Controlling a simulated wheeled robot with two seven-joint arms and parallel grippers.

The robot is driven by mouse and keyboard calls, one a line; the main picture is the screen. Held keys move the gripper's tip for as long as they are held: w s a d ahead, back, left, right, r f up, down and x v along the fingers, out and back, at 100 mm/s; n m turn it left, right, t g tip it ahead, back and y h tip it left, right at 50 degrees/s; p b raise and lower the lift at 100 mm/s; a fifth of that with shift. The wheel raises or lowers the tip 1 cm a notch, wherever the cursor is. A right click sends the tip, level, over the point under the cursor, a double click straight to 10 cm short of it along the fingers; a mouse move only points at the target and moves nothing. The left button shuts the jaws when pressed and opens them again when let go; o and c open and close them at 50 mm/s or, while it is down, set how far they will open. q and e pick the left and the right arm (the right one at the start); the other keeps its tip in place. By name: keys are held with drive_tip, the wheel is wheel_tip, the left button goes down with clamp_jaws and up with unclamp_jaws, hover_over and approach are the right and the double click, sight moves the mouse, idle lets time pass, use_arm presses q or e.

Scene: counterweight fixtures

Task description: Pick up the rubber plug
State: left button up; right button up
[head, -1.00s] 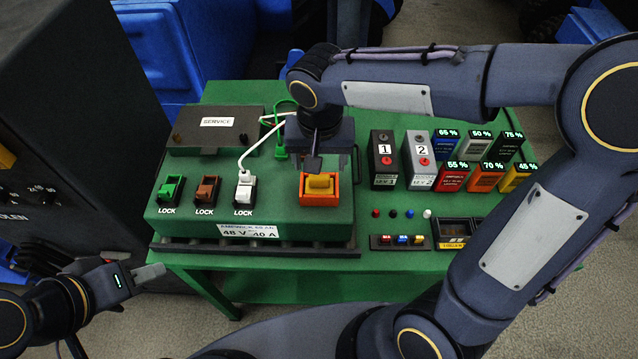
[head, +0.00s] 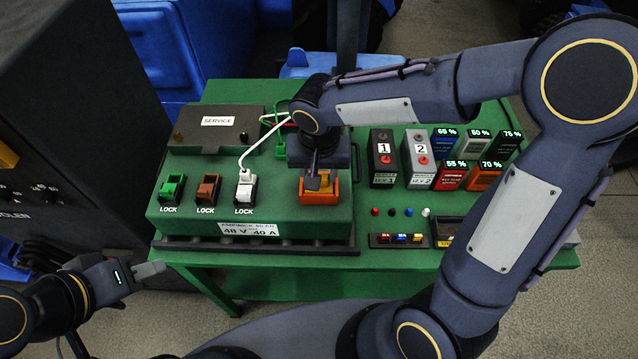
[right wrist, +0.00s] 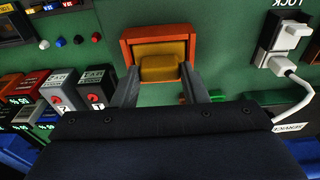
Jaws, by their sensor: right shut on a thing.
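The yellow rubber plug (head: 327,184) sits in an orange square frame (head: 320,199) on the front right of the green bench unit. In the right wrist view the plug (right wrist: 160,67) is at the top centre, inside the orange frame (right wrist: 128,48). My right gripper (right wrist: 160,75) has one finger on each side of the plug's near end and is shut on it. In the head view my right wrist hides part of the plug. My left gripper (head: 140,285) is empty at the lower left, off the table, with its fingers apart.
Green, brown and white connectors (head: 244,188) stand left of the orange frame; a white cable runs from the white one. Numbered blocks (head: 382,158) and several percentage-labelled blocks stand to the right. A dark service box (head: 215,128) lies behind. A dark cabinet (head: 70,110) stands left.

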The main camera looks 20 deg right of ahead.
drive_tip(key=shift+r, duration=0.45)
wheel_tip(320, 180, up, 2)
drive_tip(key=shift+r, duration=0.1)
drive_tip(key=s+d+r+b, duration=0.2)
drive_tip(key=s+d+r, duration=0.6)
drive_tip(key=d+r, duration=0.2)
drive_tip(key=shift+s+d, duration=0.4)
drive_tip(key=shift+d, duration=0.05)
